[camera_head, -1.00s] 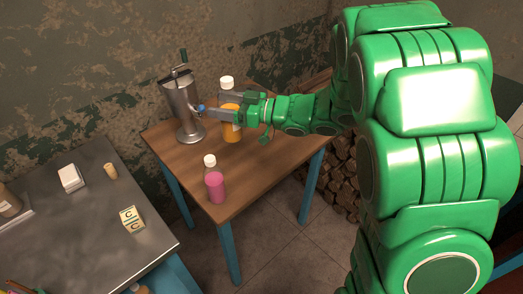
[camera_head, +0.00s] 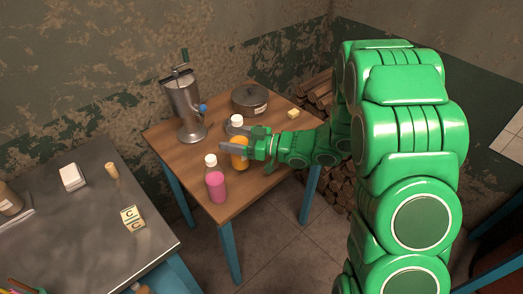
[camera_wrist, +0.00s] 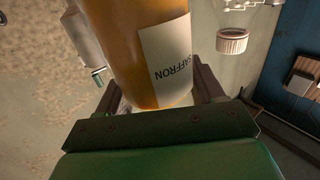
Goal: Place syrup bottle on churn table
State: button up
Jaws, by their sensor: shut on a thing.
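The orange syrup bottle (camera_head: 239,160) has a white cap, and its label reads SAFFRON in the wrist view (camera_wrist: 145,50). My gripper (camera_head: 240,143) is shut on its side and holds it upright over the churn table (camera_head: 250,197). I cannot tell whether its base touches the wood. In the wrist view the bottle is between the fingers (camera_wrist: 160,92), its cap out of frame. The metal churn (camera_head: 188,110) stands at the table's back left. A pink bottle (camera_head: 217,186) with a white cap stands near the front, just left of the held bottle.
A dark round pot (camera_head: 250,99) and a small yellow block (camera_head: 293,113) sit at the back of the table. A dark counter (camera_head: 85,210) at left holds a white box (camera_head: 72,177), a cork-like piece (camera_head: 112,170) and a block (camera_head: 131,216). Bare wood lies between churn and pot.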

aim_at(235, 157)
jog(key=shift+f, duration=4.1)
jog(key=shift+f, duration=0.1)
jog(key=o, duration=1.1)
jog(key=shift+s+d, duration=0.4)
jog(key=shift+d, duration=1.55)
jog(key=shift+s+d, duration=0.35)
jog(key=shift+d, duration=1.65)
jog(key=shift+s+d, duration=0.4)
jog(key=shift+d, duration=1.55)
